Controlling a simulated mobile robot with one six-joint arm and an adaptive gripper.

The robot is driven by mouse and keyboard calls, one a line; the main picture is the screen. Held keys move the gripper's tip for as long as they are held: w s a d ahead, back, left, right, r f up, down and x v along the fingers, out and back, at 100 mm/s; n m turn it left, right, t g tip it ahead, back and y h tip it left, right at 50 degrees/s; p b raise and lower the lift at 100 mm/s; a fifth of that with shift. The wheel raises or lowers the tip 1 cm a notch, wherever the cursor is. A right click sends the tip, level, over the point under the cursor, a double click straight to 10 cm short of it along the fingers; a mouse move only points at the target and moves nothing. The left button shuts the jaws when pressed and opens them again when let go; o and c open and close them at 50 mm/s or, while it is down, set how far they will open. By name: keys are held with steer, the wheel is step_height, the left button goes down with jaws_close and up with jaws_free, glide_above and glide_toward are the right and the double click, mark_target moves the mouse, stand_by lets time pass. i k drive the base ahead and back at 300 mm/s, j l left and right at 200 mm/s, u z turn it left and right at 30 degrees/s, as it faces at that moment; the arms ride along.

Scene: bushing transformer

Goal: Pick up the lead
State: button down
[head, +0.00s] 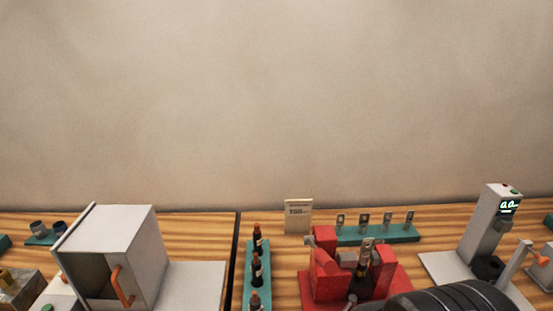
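I cannot tell for certain which object is the lead. Several small parts with flat, holed metal tabs (388,218) stand in a row on a teal rack (408,237) at the back, right of centre. A similar metal tab (367,246) stands upright in a red fixture (327,281) in front of that rack. Several dark upright pieces with orange-brown tops (257,240) stand in a row on another teal rack (248,262) left of the fixture. My gripper is not recognisable in this view.
A grey open-fronted box (128,245) with an orange handle stands at left. A grey post with a lit display (495,225) stands at right. A small white card (298,215) is at the back. A large black ribbed shape covers the lower right.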

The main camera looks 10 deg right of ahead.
mark_target(365, 251)
steer(key=u, duration=3.9)
steer(key=z, duration=2.7)
steer(key=i+l+z, duration=0.1)
steer(key=z, duration=0.4)
steer(key=i+l+z, duration=0.1)
steer(key=z, duration=0.35)
steer(key=i+z, duration=0.15)
steer(key=z, duration=0.35)
